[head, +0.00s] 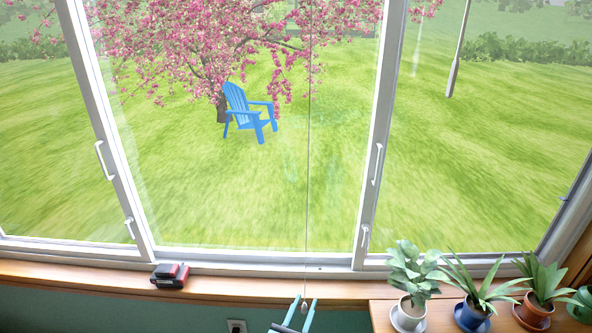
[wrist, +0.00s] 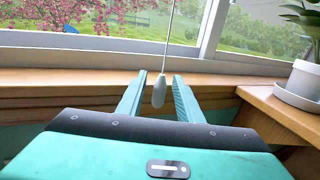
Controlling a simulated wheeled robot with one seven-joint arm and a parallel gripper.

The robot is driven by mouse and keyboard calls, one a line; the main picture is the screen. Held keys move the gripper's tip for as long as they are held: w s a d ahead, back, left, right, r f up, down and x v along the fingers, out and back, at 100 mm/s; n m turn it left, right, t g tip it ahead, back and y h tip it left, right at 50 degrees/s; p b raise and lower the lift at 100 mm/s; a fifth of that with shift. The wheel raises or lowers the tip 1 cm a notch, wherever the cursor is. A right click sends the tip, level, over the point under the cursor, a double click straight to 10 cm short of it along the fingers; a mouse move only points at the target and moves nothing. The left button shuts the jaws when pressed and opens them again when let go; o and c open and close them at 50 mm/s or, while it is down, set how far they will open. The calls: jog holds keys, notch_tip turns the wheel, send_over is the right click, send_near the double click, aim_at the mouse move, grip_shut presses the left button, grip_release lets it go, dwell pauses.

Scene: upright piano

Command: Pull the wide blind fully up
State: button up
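A thin pull cord (head: 307,180) hangs down in front of the middle window pane in the head view. It ends in a small grey knob (head: 304,307), which also shows in the wrist view (wrist: 159,90). My gripper (head: 304,302) is at the bottom of the head view. In the wrist view my gripper (wrist: 160,82) is open, with the knob hanging between its two teal fingers. The knob looks nearer the right finger in the head view; I cannot tell whether it touches a finger. The wide blind itself is not in view.
The wooden windowsill (head: 230,288) runs behind my gripper. A dark red and black object (head: 170,275) lies on it to the left. Several potted plants, one in a white pot (head: 408,312), stand on a wooden surface at the right. A wall outlet (head: 236,326) is below the sill.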

jog(key=shift+c, duration=0.6)
grip_shut()
notch_tip(320, 180, down, 9)
jog(key=shift+f, duration=0.2)
